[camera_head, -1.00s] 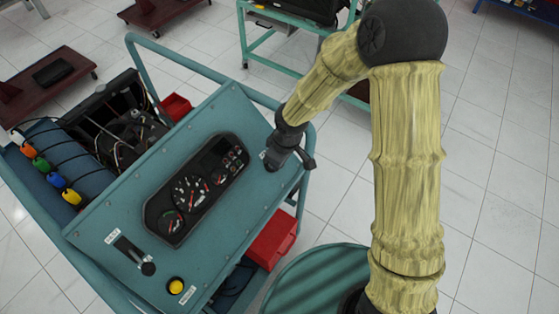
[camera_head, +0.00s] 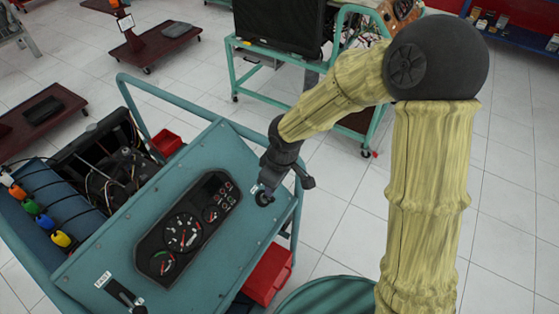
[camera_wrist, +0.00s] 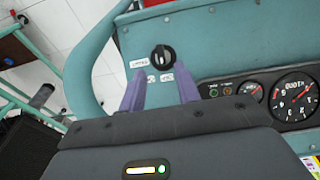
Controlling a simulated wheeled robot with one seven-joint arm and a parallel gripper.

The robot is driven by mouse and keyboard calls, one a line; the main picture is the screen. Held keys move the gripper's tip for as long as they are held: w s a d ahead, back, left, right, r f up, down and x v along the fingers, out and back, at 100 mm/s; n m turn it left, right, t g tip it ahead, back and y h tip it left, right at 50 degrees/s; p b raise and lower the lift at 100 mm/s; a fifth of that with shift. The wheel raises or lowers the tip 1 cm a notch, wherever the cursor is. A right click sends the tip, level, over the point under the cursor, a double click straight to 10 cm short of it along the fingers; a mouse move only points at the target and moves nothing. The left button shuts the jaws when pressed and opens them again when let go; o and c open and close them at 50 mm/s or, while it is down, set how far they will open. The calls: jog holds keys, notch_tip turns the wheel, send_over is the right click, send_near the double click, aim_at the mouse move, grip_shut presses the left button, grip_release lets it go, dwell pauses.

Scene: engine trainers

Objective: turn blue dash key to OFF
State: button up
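The dash key is a round black switch (camera_wrist: 162,57) with a raised grip, set in the blue-green dash panel (camera_wrist: 200,55). Small white labels surround it, too blurred to read, so I cannot tell which setting it points to. In the head view the switch (camera_head: 264,199) sits near the panel's upper right edge, partly behind my gripper (camera_head: 265,187). In the wrist view my gripper (camera_wrist: 160,76) is open, its two purple fingers apart and nothing between the tips. The switch appears just beyond the gap; contact cannot be made out.
The gauge cluster (camera_head: 188,228) lies left of the switch in the head view. A tubular rail (camera_head: 296,218) runs along the panel's edge, close to my gripper. A red box (camera_head: 268,275) sits below on the cart.

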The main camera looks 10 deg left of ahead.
notch_tip(320, 180, up, 10)
jog(key=d+p, duration=0.1)
jog(key=shift+s+d+f, duration=0.15)
jog(key=shift+s+d, duration=0.05)
jog(key=shift+s, duration=0.2)
jog(key=s+d+m+t, duration=0.1)
jog(key=s+d+m, duration=0.1)
jog(key=d+m, duration=0.4)
jog(key=s+d+f+m+h, duration=0.1)
jog(key=s+d+m, duration=0.2)
jog(key=d+m, duration=0.4)
jog(key=d, duration=0.9)
jog(key=shift+s+d+m+t+h, duration=0.3)
jog(key=shift+d+t, duration=0.05)
jog(key=shift+t, duration=0.05)
jog(key=shift+f, duration=0.1)
